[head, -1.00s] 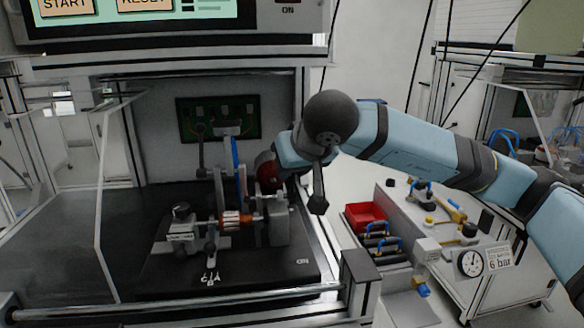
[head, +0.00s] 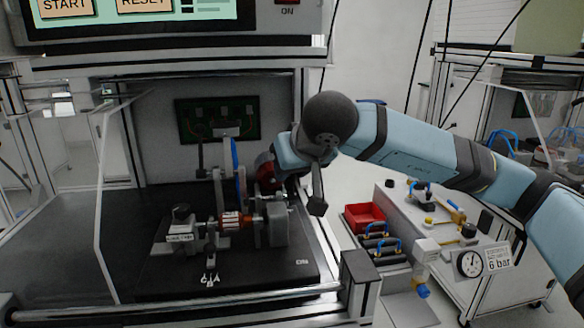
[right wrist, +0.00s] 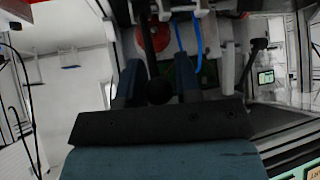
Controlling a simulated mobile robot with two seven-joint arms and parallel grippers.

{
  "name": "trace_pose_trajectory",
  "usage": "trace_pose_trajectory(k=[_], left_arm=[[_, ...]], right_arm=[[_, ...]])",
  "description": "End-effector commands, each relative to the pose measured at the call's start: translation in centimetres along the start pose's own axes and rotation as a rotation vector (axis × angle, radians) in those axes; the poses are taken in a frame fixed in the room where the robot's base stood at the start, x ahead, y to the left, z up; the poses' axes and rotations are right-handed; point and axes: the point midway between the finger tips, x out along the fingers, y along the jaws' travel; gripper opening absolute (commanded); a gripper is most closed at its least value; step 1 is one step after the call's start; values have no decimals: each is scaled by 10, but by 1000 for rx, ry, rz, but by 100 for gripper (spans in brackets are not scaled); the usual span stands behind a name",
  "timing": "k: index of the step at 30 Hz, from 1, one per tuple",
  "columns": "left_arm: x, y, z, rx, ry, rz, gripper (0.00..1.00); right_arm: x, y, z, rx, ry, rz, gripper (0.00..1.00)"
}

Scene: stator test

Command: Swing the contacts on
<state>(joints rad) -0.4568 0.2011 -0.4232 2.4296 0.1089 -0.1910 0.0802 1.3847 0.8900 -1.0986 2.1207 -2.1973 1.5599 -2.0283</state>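The test fixture (head: 276,228) stands on a black base plate inside the station in the head view. It carries a part with red-orange and white striped sections (head: 232,220). An upright dark lever (head: 200,156) stands behind it. I cannot tell exactly which parts are the contacts. My right gripper (right wrist: 168,88) is open at the fixture's right side. In the right wrist view a black ball knob (right wrist: 159,91) on a dark rod shows between its fingers, with gaps on both sides. The gripper is mostly hidden in the head view. My left gripper is out of view.
A green circuit panel (head: 218,119) is on the station's back wall. A clear guard with a metal frame (head: 101,215) stands at the left. A red bin (head: 365,216) and a pressure gauge (head: 469,263) are on the bench at the right.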

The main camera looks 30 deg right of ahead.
Motion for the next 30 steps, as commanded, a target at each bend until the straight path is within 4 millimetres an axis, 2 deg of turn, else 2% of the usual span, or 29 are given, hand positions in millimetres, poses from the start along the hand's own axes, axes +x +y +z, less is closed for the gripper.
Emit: trace_pose_trajectory(k=[1, 2, 10, 14, 17, 21, 30], left_arm=[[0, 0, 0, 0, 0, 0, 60], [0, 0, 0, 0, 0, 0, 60], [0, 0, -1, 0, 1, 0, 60], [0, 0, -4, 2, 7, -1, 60], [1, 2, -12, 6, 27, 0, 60], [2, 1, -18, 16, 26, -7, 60], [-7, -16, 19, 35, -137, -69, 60]], right_arm=[[0, 0, 0, -1, 1, -1, 43], [0, 0, 0, 0, 1, 0, 50], [0, 1, -1, 1, 1, 3, 50], [-9, 1, -2, 1, 2, 2, 50], [-25, 1, -3, 1, 3, 3, 50], [-58, 1, -4, 0, 6, 2, 50], [-119, 0, -2, 1, 5, 1, 50]])
